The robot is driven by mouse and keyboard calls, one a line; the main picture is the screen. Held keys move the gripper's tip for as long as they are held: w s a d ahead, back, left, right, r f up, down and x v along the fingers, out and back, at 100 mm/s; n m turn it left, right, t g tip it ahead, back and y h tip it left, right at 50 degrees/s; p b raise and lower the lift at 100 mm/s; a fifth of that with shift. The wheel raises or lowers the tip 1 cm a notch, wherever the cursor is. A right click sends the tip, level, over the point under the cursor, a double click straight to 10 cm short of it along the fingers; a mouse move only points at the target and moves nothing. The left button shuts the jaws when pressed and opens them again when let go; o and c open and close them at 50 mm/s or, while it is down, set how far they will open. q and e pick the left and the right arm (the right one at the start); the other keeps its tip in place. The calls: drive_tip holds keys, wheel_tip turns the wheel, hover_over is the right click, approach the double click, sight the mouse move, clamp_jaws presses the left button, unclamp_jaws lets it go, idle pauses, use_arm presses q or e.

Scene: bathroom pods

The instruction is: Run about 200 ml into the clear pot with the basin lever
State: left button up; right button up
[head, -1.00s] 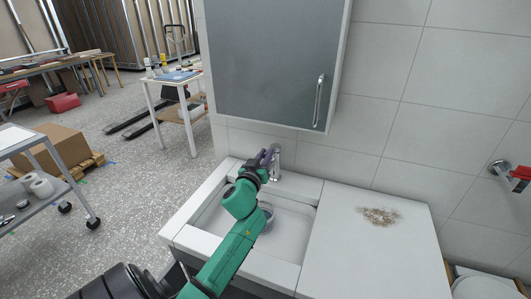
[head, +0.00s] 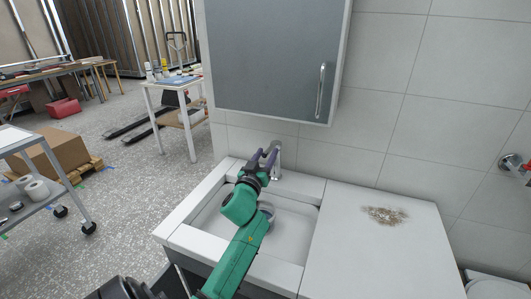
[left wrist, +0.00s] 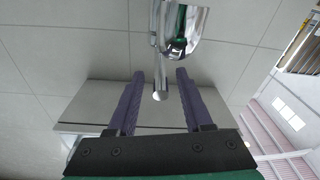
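The chrome basin tap (head: 278,160) stands at the back of the white basin (head: 210,218). In the left wrist view the tap body (left wrist: 183,28) is at the top, and its thin lever (left wrist: 157,70) runs down to a pale round end. My left gripper (head: 265,152) is at the tap in the head view. Its two purple fingers (left wrist: 159,80) are open, one on each side of the lever end, with gaps showing. The clear pot (head: 267,208) is in the basin, mostly hidden behind my left arm. Its water level cannot be seen. My right gripper is out of view.
A grey wall cabinet (head: 268,60) hangs above the tap. A white counter (head: 350,250) with a brown speckled patch (head: 385,215) lies right of the basin. A grey trolley (head: 40,200) and a white side table (head: 175,85) stand on the left. The tiled wall is close behind.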

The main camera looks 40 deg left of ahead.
use_arm(q)
drive_tip(key=b+v, duration=0.2)
drive_tip(key=v, duration=1.2)
drive_tip(key=shift+s+b, duration=0.25)
drive_tip(key=shift+b, duration=0.05)
